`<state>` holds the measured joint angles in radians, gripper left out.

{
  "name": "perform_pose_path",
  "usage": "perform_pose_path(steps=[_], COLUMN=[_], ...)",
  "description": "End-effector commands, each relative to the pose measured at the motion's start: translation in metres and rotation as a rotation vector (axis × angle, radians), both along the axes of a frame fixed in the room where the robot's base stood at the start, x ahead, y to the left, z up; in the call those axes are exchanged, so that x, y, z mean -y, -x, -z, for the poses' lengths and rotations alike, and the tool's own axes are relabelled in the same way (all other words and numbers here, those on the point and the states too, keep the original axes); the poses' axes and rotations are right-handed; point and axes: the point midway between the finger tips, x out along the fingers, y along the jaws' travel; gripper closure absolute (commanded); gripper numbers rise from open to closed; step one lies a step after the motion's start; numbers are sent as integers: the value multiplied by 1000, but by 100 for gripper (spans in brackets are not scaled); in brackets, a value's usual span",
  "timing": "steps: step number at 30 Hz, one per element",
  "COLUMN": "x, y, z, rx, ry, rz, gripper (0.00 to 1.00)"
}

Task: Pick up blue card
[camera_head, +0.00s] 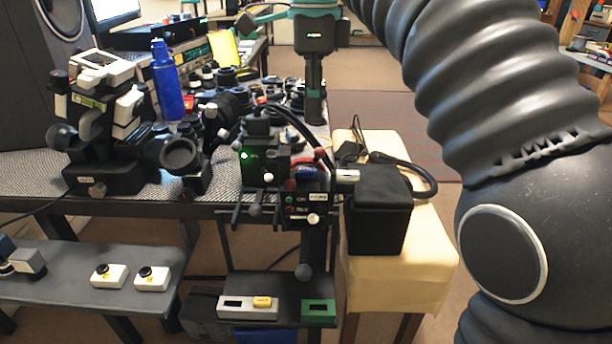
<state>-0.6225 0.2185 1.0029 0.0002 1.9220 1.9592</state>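A flat dark blue piece (265,336) shows at the bottom edge, below the small black shelf, and is cut off by the frame. I cannot tell whether it is the blue card. No other clearly card-shaped blue thing shows. My gripper is not in view; only thick, dark, ribbed and rounded parts of my arm fill the right side.
A grey mesh-topped bench (40,172) holds a microscope-like device (105,120), a blue bottle (167,80) and lens parts. The black shelf (285,290) carries a grey block (232,307) and a green block (318,311). A black box (378,212) stands on a cream-topped table (425,265).

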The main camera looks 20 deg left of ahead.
Motion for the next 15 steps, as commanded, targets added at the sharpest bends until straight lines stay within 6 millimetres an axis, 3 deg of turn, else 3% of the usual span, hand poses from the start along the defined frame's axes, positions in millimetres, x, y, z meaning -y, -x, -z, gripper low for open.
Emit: perform_pose_path(steps=[9, 15], x=[1, 1], y=[0, 0], z=[46, 59], rx=[-1, 1], ry=[0, 0], rz=[-1, -1], gripper=[69, 69])
